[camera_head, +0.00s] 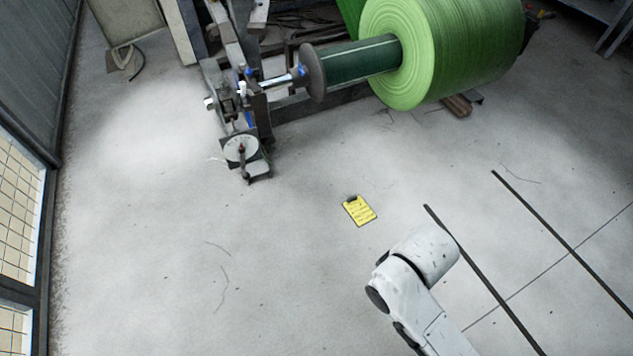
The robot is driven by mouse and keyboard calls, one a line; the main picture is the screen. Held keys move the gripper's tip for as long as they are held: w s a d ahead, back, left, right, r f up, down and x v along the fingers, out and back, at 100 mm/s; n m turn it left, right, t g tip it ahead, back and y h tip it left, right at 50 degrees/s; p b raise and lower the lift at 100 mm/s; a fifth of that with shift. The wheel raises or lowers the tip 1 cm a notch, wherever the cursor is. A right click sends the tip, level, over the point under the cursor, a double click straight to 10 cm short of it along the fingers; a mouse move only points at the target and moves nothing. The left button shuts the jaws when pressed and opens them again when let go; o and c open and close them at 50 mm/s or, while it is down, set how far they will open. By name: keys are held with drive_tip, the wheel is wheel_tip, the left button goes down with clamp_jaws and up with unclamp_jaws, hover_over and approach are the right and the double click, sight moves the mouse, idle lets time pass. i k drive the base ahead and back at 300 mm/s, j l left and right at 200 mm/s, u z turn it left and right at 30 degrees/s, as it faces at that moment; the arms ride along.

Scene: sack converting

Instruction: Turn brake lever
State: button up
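The brake unit stands at the left end of the roll stand, upper left of centre. It carries a round white dial (241,149) facing up toward me. A small dark lever with a reddish tip (241,150) sits at the dial's middle; its exact angle is hard to tell. My white arm (420,260) reaches in from the lower right, well apart from the brake unit. My gripper does not show; only arm links are in view.
A large green roll (450,45) on a dark core and shaft fills the top right. A yellow clipboard (360,210) lies on the floor. Dark floor strips (480,275) run at the right. A mesh panel (18,210) lines the left.

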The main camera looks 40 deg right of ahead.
sight(245, 175)
drive_tip(key=i+l+u, duration=0.3)
drive_tip(key=i+l, duration=0.15)
drive_tip(key=i, duration=0.2)
drive_tip(key=i+l+u, duration=0.35)
drive_tip(key=i+l, duration=0.25)
